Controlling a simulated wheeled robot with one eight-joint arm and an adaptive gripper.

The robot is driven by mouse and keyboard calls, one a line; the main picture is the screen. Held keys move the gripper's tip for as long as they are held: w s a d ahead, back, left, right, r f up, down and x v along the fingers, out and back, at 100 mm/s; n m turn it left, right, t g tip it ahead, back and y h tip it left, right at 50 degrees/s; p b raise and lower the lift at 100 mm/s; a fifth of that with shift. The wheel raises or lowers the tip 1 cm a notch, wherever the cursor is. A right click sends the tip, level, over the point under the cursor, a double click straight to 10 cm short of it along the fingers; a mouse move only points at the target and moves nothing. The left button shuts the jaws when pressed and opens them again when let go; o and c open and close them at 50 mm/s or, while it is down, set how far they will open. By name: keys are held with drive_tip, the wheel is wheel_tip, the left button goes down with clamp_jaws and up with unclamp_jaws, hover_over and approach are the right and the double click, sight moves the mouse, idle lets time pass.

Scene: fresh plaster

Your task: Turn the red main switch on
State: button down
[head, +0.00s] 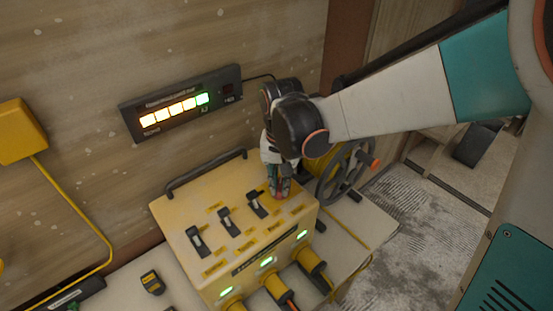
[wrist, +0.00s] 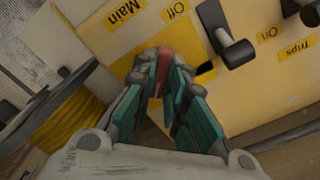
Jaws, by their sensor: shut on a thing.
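The yellow power box (head: 222,258) stands on a pale bench below the wall, with three black toggle switches (head: 225,219) on its top. My gripper (head: 278,188) reaches down onto the right end of that top. In the wrist view my gripper (wrist: 166,68) is shut on the red main switch (wrist: 167,58), with a teal finger on each side. The fingers hide most of the switch, and I cannot tell which position it is in. A yellow "Main" label (wrist: 124,12) and an "Off" label (wrist: 176,10) lie near it.
A dark wall display (head: 181,104) shows several yellow segments and one green one. Green lamps (head: 266,260) glow above yellow plugs on the box's front. A black handle (head: 206,172) runs along the back edge. A cable reel (head: 344,174) stands close on the right.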

drive_tip(key=c, duration=1.6)
unclamp_jaws()
